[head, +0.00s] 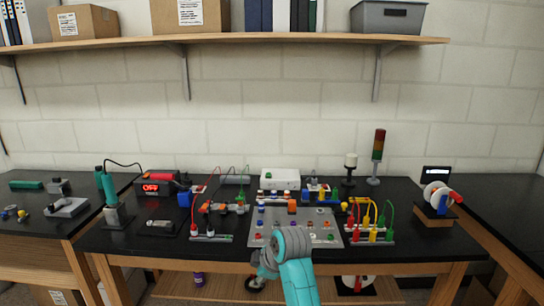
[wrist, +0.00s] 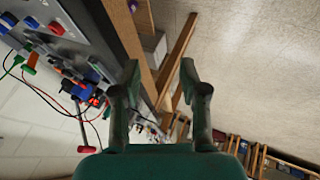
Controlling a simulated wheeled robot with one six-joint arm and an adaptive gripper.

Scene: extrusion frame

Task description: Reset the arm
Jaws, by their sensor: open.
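My arm shows in the head view at the bottom middle, in front of the black workbench (head: 400,250). Its teal link covers part of the bench's front edge, and the gripper itself cannot be made out clearly there. In the wrist view my gripper (wrist: 160,75) is open, with its two dark fingers apart and nothing between them. The fingers point past the wooden bench edge (wrist: 133,35), which runs along their left side. The grey panel (head: 340,240) with coloured parts lies on the bench beyond my arm.
A soldering station (head: 158,188), test leads, a signal tower (head: 377,155) and a spool holder (head: 437,197) stand on the bench. A wooden shelf (head: 270,39) with boxes and binders hangs above. Side benches flank it. Open floor shows in the wrist view (wrist: 260,70).

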